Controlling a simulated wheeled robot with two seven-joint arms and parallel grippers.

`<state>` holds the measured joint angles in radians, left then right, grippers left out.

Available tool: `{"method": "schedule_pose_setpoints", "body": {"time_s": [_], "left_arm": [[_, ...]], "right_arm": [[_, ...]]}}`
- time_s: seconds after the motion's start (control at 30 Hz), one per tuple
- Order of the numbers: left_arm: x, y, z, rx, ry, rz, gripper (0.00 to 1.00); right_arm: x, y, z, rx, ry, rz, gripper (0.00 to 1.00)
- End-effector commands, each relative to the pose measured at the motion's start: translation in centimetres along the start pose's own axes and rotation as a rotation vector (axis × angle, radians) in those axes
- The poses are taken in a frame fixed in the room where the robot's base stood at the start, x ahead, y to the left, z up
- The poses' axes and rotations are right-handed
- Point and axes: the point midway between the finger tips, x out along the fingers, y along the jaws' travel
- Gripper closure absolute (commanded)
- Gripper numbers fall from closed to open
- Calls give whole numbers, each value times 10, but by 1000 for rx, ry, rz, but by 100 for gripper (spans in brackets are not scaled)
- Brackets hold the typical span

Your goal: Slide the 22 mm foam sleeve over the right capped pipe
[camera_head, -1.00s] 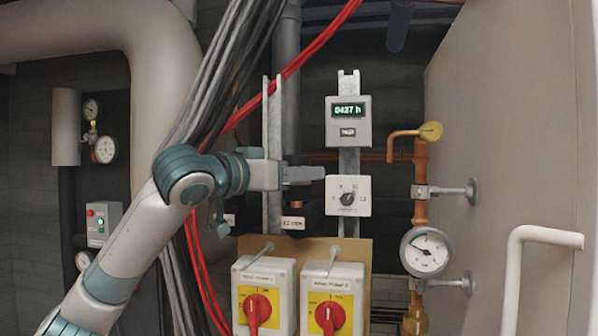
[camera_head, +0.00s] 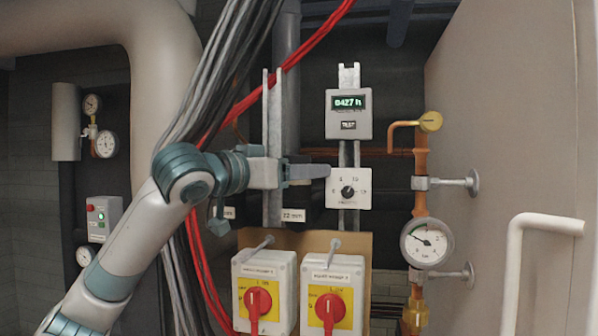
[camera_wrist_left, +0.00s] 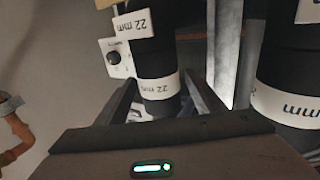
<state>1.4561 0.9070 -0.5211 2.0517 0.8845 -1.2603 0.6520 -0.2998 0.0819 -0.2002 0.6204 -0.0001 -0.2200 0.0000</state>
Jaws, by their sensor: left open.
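In the left wrist view a black foam sleeve (camera_wrist_left: 156,62) with a white "22 mm" label stands between the two fingers of my left gripper (camera_wrist_left: 160,100). The fingers are open on either side of it, and I cannot tell if they touch it. In the head view my left gripper (camera_head: 308,171) reaches in from the left, level, in front of the metal rails. A white "22 mm" label (camera_head: 293,215) shows just below it; the sleeve there is mostly hidden in shadow. I cannot make out the right capped pipe for certain. My right gripper is in neither view.
Another black cylinder (camera_wrist_left: 283,52) with a white label stands to the right in the wrist view. Around the gripper are a grey display box (camera_head: 348,114), a dial box (camera_head: 349,188), two red-knobbed switches, hanging cables and a copper pipe (camera_head: 421,190) with a gauge.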

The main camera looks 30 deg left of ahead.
Motion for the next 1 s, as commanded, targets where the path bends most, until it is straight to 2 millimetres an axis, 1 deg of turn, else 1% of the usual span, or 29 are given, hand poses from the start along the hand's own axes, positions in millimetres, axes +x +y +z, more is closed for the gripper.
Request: {"method": "schedule_pose_setpoints", "body": {"time_s": [0.17,0.27,0.37,0.47,0.67,1.0], "left_arm": [[-2,0,0,0,0,0,38],[-8,0,1,0,1,1,38],[-17,0,2,0,3,0,38],[-30,0,3,1,3,0,38],[-68,0,3,1,5,-1,38],[-136,0,3,1,4,-1,38]], "right_arm": [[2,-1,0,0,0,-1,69],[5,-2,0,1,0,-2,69],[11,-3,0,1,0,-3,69],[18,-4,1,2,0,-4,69],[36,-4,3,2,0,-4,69],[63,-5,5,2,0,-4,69]]}}
